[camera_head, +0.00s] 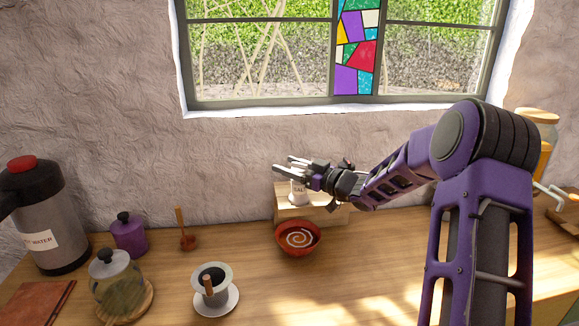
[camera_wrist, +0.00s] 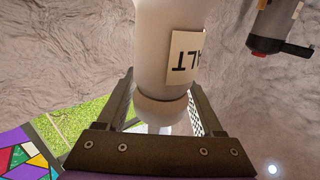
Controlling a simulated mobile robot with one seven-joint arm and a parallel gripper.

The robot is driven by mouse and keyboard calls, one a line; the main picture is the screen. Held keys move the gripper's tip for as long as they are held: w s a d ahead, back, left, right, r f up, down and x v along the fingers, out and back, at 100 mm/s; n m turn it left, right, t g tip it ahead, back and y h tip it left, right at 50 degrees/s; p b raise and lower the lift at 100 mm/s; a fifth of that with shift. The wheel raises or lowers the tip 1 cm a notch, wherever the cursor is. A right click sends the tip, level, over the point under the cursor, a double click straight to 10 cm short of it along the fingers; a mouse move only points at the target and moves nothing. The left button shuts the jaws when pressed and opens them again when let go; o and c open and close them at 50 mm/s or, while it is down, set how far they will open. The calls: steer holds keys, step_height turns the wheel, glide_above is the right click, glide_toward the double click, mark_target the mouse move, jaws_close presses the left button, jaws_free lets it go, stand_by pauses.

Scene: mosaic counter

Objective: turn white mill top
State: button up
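My gripper (camera_head: 283,163) reaches in from the right at the height of the mill's top. Its fingers are spread on either side of the top, in the wrist view too (camera_wrist: 162,85). They look open; contact with the mill cannot be made out. My gripper hides part of the mill's top in the head view.
A red bowl (camera_head: 299,251) with a white spiral sits just in front of the block. To the left are a dripper cup (camera_head: 212,284), a glass jar (camera_head: 117,290), a purple pot (camera_head: 129,237) and a water flask (camera_head: 38,205). The front middle counter is clear.

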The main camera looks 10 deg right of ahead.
jaws_close()
steer(key=shift+f+b, duration=0.1)
steer(key=shift+b, duration=0.35)
